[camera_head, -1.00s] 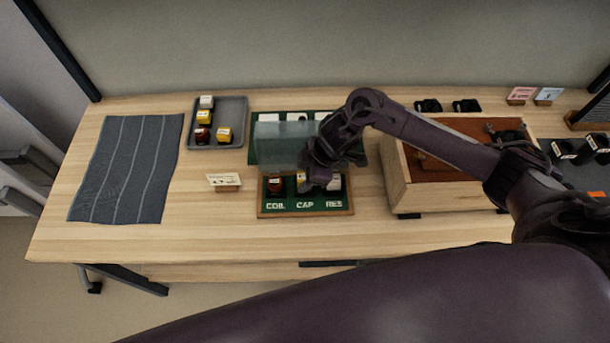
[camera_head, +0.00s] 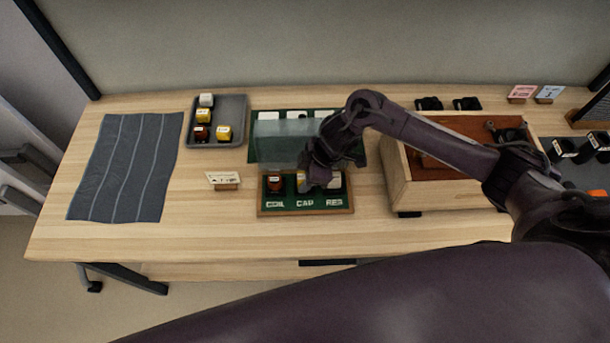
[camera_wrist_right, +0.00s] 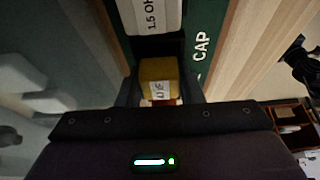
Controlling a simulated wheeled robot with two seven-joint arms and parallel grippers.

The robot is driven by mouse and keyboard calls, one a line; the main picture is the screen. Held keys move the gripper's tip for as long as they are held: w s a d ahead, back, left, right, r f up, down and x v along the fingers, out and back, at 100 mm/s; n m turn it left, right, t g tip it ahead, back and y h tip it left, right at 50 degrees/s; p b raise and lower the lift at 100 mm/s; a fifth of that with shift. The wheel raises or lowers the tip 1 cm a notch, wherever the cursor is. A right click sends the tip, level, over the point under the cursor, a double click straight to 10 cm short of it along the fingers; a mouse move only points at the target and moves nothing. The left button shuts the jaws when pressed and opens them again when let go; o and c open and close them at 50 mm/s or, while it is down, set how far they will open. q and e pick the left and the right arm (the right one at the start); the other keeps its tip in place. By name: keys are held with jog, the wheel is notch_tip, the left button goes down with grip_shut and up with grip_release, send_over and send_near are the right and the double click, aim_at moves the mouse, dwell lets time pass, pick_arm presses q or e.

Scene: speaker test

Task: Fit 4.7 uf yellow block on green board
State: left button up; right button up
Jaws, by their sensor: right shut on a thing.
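The green board (camera_head: 300,211) with wooden edges lies at the table's front middle, lettered COIL, CAP and RES. My right gripper (camera_head: 318,182) is over its CAP position. In the right wrist view my right gripper (camera_wrist_right: 160,98) is shut on a yellow block (camera_wrist_right: 159,72). The label on the block is only partly readable, ending in "UF". A white block (camera_wrist_right: 157,14) marked "1.5 OH" sits beside it on the board. A red-brown block (camera_head: 275,183) stands at COIL. My gripper hides part of the yellow block in the head view, and its seating is unclear. My left gripper is not in view.
A clear upright panel (camera_head: 283,143) stands behind the board. A grey tray (camera_head: 236,109) at the back left holds several blocks. A small card stand (camera_head: 225,181) is left of the board. A wooden box (camera_head: 401,184) stands close on the right. A grey striped mat (camera_head: 125,165) lies left.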

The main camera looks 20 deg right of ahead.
jog(key=shift+f, duration=0.1)
dwell(0.7)
dwell(0.6)
jog(key=o, duration=1)
jog(key=shift+o, duration=0.2)
